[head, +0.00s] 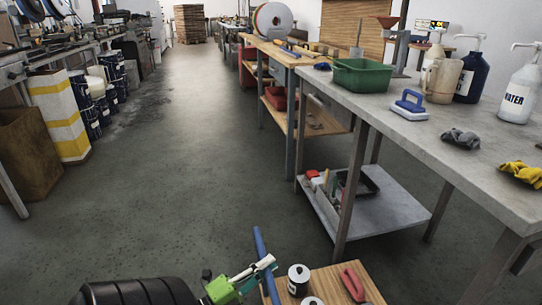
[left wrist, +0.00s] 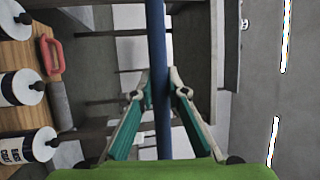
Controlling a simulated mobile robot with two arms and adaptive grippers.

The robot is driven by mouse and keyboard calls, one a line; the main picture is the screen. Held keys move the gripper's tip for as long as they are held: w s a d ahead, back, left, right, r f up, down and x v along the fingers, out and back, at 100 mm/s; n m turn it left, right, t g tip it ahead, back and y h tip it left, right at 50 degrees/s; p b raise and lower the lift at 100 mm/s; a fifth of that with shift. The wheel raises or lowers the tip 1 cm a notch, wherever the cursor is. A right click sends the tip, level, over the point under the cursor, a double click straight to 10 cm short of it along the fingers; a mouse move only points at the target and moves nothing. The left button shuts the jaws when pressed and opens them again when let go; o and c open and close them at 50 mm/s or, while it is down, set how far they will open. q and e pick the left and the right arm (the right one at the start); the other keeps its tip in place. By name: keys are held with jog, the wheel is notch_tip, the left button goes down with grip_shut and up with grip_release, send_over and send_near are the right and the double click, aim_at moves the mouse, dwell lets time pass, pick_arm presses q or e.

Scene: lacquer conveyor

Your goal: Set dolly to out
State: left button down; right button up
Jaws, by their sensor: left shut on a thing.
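The dolly is a low wooden platform (head: 330,285) at the bottom of the head view, with a blue handle bar (head: 265,262) rising at its left side. My left gripper (head: 265,266) is at that bar. In the left wrist view the bar (left wrist: 157,45) passes between the green-lined fingers (left wrist: 160,92), which are shut on it. White-topped cans with dark labels (head: 298,280) and a red-handled tool (head: 353,284) ride on the platform. The dolly's wheels are hidden. My right gripper is not in view.
A grey workbench (head: 445,150) stands right, with a lower shelf (head: 390,205). A wooden bench (head: 275,48) is beyond it. Paint cans (head: 88,115), a striped yellow-white box (head: 58,115) and a brown bin (head: 28,150) line the left. The floor aisle (head: 185,140) between is clear.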

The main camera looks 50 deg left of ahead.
pick_arm(q)
jog(key=c, duration=2)
grip_release()
jog(key=shift+o, duration=0.2)
jog(key=s+f, duration=0.2)
jog(key=s, duration=0.9)
jog(key=shift+s, duration=0.4)
jog(key=shift+f, duration=0.15)
